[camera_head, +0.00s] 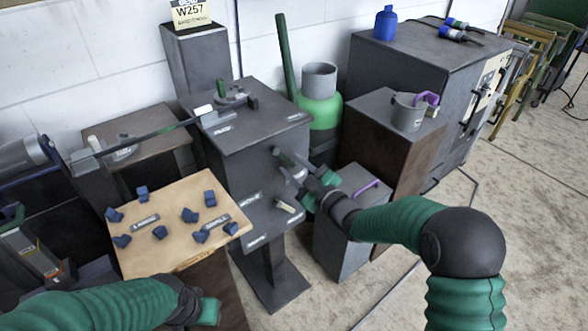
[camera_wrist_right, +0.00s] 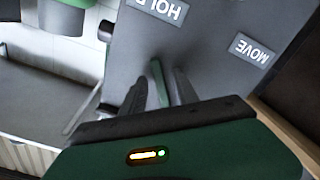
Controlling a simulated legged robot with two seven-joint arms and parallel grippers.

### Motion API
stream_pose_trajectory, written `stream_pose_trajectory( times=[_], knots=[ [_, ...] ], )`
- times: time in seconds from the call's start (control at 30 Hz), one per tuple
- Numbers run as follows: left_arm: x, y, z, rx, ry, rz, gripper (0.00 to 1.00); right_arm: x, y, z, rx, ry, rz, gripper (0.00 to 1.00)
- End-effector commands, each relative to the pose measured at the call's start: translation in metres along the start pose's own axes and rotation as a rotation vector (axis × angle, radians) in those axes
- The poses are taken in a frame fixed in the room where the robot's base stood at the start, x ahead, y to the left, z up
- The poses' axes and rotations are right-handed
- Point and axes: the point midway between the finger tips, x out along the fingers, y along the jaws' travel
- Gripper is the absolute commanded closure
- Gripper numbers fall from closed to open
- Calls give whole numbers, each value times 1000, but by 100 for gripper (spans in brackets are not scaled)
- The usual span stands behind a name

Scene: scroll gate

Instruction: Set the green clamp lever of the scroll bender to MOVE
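The scroll bender (camera_head: 262,127) is a dark grey box on a pedestal. In the right wrist view its face carries a HOLD plate (camera_wrist_right: 158,8) and a MOVE plate (camera_wrist_right: 254,50), both upside down. The green clamp lever (camera_wrist_right: 158,82) points toward the HOLD side there; MOVE lies to the right. My right gripper (camera_wrist_right: 159,92) is open, with one finger on each side of the lever and gaps visible. In the head view my right gripper (camera_head: 291,163) is at that face and hides the lever. My left gripper (camera_head: 205,308) is low at the bottom, its fingers unclear.
A wooden board (camera_head: 175,245) with several blue pieces stands left of the bender. A pale-handled lever (camera_head: 286,206) sticks out below my right gripper. A grey box with a purple handle (camera_head: 366,188) stands close on the right. A green cylinder (camera_head: 322,108) stands behind.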

Motion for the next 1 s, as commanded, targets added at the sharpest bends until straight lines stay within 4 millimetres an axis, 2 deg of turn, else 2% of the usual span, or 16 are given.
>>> stream_pose_trajectory(
  times=[0.13,0.17,0.43,1.0],
  knots=[
    [0,0,0,0,0,0,64,0,0,0,0,0,0,64],
    [0,0,0,0,0,0,64,0,0,0,0,0,0,66],
    [0,0,0,0,0,0,64,0,0,0,0,0,0,100],
    [0,0,0,0,0,0,64,-1,-1,0,0,0,-2,100]
  ],
)
